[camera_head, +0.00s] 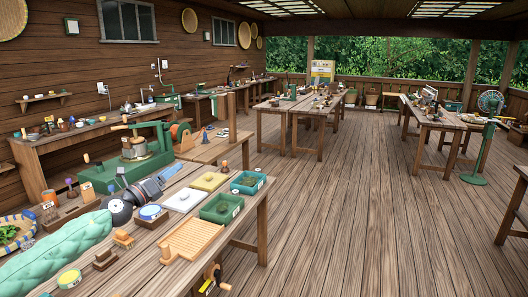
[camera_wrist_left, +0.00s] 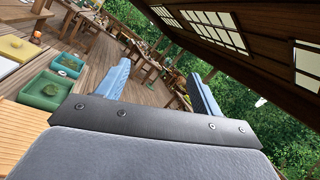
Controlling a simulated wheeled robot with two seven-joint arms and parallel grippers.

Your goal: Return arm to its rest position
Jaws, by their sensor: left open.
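My left gripper (camera_head: 170,173) is over the near workbench (camera_head: 255,202) in the head view, pointing away and to the right. In the left wrist view its two blue fingers (camera_wrist_left: 160,88) stand wide apart with nothing between them. The wrist view looks out past the bench, tilted, toward the deck, the roof and the trees. The gripper is close to the white and yellow trays; whether it touches anything cannot be told. My right gripper is not in view.
Near the gripper are a yellow tray (camera_head: 209,181), a white tray (camera_head: 184,200), green trays (camera_head: 221,208) and a ribbed wooden board (camera_head: 193,240). A green machine (camera_head: 139,150) stands behind. The plank floor (camera_head: 340,220) to the right is clear.

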